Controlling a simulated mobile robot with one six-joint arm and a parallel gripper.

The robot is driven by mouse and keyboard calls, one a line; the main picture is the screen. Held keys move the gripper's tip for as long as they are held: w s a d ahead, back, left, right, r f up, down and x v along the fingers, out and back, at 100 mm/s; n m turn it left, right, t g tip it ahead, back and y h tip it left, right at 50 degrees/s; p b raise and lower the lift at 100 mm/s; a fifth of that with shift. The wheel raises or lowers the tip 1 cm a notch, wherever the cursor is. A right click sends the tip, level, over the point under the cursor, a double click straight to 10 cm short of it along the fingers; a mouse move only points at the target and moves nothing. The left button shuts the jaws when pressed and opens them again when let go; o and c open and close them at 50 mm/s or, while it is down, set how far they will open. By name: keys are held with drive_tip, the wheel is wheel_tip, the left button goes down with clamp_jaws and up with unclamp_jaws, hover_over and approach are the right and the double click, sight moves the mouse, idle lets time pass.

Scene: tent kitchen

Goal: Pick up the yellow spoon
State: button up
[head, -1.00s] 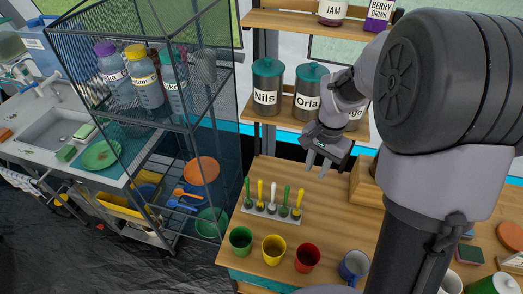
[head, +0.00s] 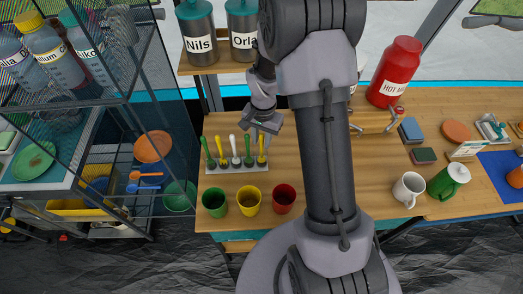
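A pale rack (head: 237,169) on the wooden table holds several upright utensils with green, yellow and white handles. One yellow-handled utensil (head: 262,147) stands at the right end, and another yellow one (head: 219,150) stands second from the left. Their lower ends are hidden in the rack, so I cannot tell which is a spoon. My gripper (head: 262,138) points down at the right end of the rack, close to the right yellow handle. Its fingers look apart, with nothing clearly held. I cannot tell whether they touch the handle.
Green (head: 215,203), yellow (head: 249,202) and red (head: 284,199) cups stand in front of the rack. Labelled canisters (head: 197,35) sit on a shelf behind. A mesh shelf unit (head: 150,100) stands at left.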

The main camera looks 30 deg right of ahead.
drive_tip(key=shift+f, duration=0.7)
drive_tip(key=shift+r, duration=0.15)
drive_tip(key=shift+c, duration=0.2)
clamp_jaws()
